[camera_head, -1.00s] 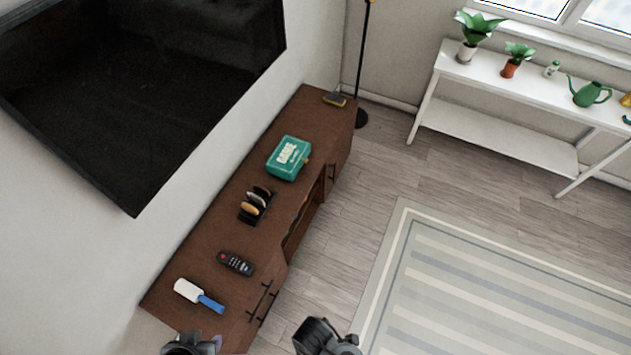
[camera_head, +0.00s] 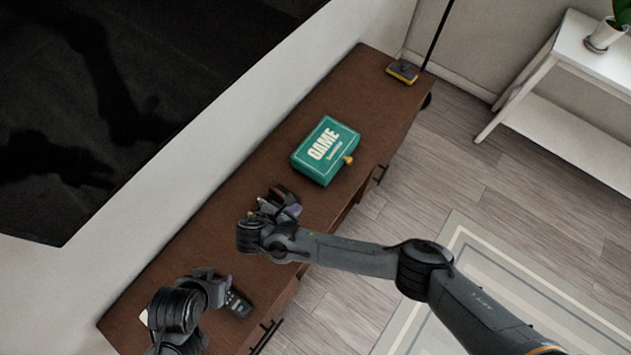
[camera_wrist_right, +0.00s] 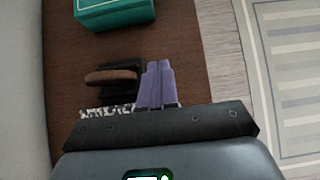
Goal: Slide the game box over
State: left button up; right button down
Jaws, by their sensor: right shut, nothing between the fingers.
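The teal game box (camera_head: 325,150) lies on the brown cabinet top, towards the far half, with a small yellow tab on its right side. Its near part shows at the top of the right wrist view (camera_wrist_right: 115,8). My right gripper (camera_head: 292,203) is on the near side of the box, apart from it. Its purple fingers (camera_wrist_right: 157,82) are pressed together and empty. My left gripper (camera_head: 213,280) is low at the left, over the near part of the cabinet. Its fingers do not show clearly.
A dark rack with round coasters (camera_wrist_right: 112,78) stands just left of my right fingers. A black remote (camera_head: 238,304) lies near my left gripper. A yellow-grey item (camera_head: 402,72) sits at the cabinet's far end.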

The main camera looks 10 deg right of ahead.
aim_at(322, 180)
jog(key=shift+t, duration=0.3)
jog(key=b+x, duration=0.1)
jog(key=x, duration=0.2)
jog(key=w+r+b+x, duration=0.1)
jog(key=x, duration=0.3)
jog(key=w+b+x, duration=0.1)
jog(key=x, duration=0.3)
jog(key=shift+w+b, duration=0.1)
jog(key=shift+b, duration=0.3)
jog(key=shift+w+d+r, duration=0.25)
jog(key=shift+w+d, duration=0.4)
jog(key=shift+w, duration=0.1)
jog(key=shift+w+d, duration=0.5)
jog(key=shift+w, duration=0.1)
pick_arm(q)
notch_tip(322, 180, down, 5)
jog(key=shift+r, duration=0.1)
